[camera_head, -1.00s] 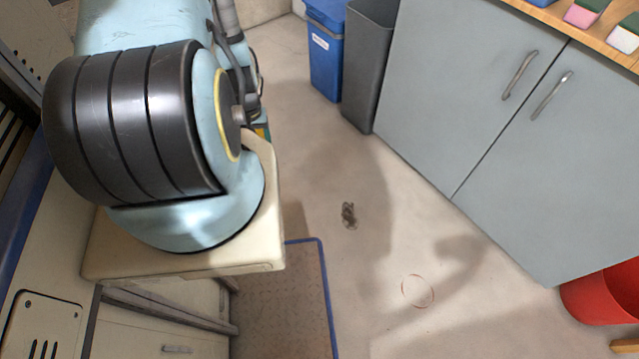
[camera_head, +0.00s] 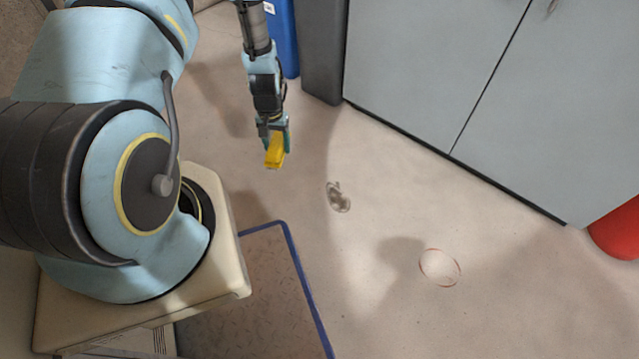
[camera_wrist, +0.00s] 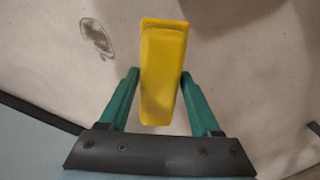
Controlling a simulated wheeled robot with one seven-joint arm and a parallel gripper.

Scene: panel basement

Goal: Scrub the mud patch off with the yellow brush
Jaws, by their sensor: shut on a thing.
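My gripper (camera_head: 274,146) is shut on the yellow brush (camera_head: 274,155) and holds it above the floor, up and left of the mud patch. In the wrist view the yellow brush (camera_wrist: 162,70) sits between the green fingers of my gripper (camera_wrist: 160,88). Its bristles do not show. The mud patch (camera_head: 338,197) is a small dark smudge on the pale floor. In the wrist view the mud patch (camera_wrist: 96,38) lies to the left of the brush, apart from it.
A thin red ring (camera_head: 439,267) is marked on the floor right of the mud patch. Grey cabinets (camera_head: 430,70), a grey bin (camera_head: 322,50) and a blue bin (camera_head: 284,35) line the back. A red bucket (camera_head: 617,230) stands at right. A blue-edged mat (camera_head: 250,290) lies at lower left.

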